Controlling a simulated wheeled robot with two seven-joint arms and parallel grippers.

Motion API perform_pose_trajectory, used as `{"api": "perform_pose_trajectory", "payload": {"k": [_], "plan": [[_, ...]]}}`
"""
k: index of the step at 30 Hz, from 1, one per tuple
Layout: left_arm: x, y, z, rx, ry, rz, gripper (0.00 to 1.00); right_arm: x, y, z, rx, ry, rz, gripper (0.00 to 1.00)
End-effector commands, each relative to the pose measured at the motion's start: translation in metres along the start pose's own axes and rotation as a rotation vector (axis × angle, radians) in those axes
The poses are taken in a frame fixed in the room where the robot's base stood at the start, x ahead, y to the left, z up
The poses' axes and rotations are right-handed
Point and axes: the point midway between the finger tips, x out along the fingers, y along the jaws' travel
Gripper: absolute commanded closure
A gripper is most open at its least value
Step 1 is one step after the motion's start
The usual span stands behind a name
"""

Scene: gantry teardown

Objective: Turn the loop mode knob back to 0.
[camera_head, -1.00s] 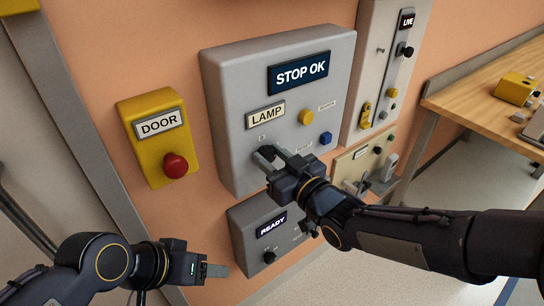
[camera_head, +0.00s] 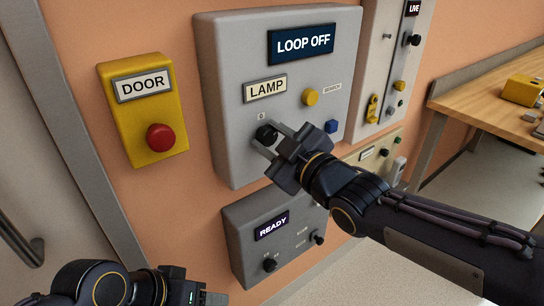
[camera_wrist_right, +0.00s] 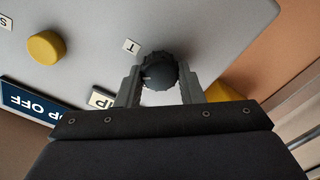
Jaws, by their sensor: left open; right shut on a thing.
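The panel's display (camera_head: 303,44) reads "LOOP OFF". My right gripper (camera_head: 275,140) is shut on the knob. In the right wrist view the knob (camera_wrist_right: 158,71) sits between the two fingertips, with a small white mark on its lower left side. My left gripper (camera_head: 214,298) is open and empty at the bottom edge of the head view, away from the panel.
A yellow DOOR box (camera_head: 142,108) with a red button (camera_head: 160,138) is on the left. A yellow button (camera_head: 311,97) and a blue button (camera_head: 331,126) are right of the knob. A grey READY box (camera_head: 240,235) hangs below. A wooden bench (camera_head: 480,80) stands at right.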

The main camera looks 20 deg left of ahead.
Motion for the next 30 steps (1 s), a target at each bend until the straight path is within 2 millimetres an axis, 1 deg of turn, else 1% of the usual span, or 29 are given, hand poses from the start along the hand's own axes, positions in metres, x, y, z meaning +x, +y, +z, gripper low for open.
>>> {"api": "perform_pose_trajectory", "payload": {"k": [1,12,21,30], "plan": [[0.012,-0.006,0.006,0.0,0.0,0.0,0.41,0.0,-0.004,0.005,-0.045,0.003,0.002,0.89],[0.047,-0.022,0.024,0.0,0.0,0.0,0.41,0.0,-0.004,0.005,-0.396,-0.001,0.001,0.89],[0.063,-0.029,0.032,0.0,0.0,0.0,0.41,0.0,-0.004,0.003,-0.661,-0.001,0.0,0.89],[0.071,-0.032,0.036,0.0,0.0,0.0,0.41,0.0,-0.004,0.003,-0.844,-0.001,-0.001,0.89]]}}
